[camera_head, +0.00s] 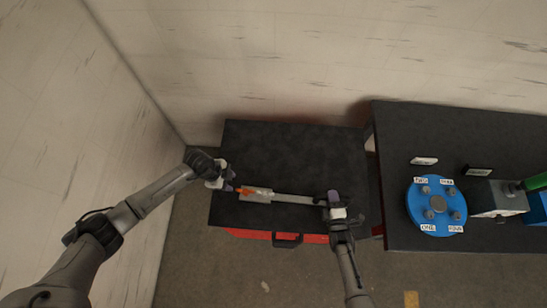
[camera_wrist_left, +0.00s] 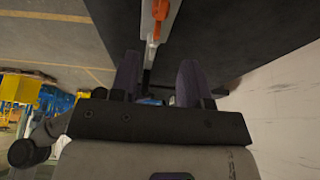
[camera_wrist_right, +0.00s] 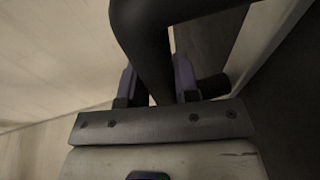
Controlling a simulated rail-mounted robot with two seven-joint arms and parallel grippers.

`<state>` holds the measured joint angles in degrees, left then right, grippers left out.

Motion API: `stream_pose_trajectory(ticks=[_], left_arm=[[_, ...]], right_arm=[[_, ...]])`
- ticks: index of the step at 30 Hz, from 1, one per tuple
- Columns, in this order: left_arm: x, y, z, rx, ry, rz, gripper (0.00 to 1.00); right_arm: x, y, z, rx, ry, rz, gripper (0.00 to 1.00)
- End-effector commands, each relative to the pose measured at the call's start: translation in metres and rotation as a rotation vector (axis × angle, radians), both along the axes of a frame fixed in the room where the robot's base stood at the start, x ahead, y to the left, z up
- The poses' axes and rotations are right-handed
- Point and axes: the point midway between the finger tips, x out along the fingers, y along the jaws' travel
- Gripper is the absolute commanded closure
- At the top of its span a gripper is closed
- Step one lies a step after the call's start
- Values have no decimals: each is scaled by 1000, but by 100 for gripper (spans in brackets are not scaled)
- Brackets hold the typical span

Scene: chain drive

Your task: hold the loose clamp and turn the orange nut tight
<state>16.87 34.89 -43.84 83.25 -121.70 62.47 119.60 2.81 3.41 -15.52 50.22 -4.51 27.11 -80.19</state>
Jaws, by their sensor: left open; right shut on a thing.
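The clamp lies across the black top of the red cabinet, with a long grey bar (camera_head: 292,198) and a pale left end. The orange nut (camera_head: 246,190) is at that left end; it also shows at the top of the left wrist view (camera_wrist_left: 160,12). My left gripper (camera_head: 231,181) is open just left of the orange nut, with its fingers apart and not touching it. My right gripper (camera_head: 335,203) is at the clamp's right end. In the right wrist view its fingers are closed around a thick dark part of the clamp (camera_wrist_right: 148,50); the clamp's far end is out of that view.
The black cabinet top (camera_head: 290,150) is clear behind the clamp. A second black table (camera_head: 400,130) on the right holds a blue round plate (camera_head: 423,190) with labelled knobs and a grey block (camera_head: 490,197). Walls stand behind and to the left.

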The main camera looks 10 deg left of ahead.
Motion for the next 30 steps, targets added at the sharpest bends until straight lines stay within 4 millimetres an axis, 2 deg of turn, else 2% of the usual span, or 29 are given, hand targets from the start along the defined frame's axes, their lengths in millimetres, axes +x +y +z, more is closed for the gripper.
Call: stream_pose_trajectory(ticks=[9,15,21,30], left_arm=[[2,-22,-52,-1,2,0,57],[4,-33,-77,-1,0,0,57],[4,-38,-91,0,-1,-2,57],[4,-40,-97,-1,-2,-2,57]], right_arm=[[0,0,0,0,0,0,100],[0,0,0,0,0,0,100],[0,0,0,0,0,0,100],[0,0,0,0,0,0,100]])
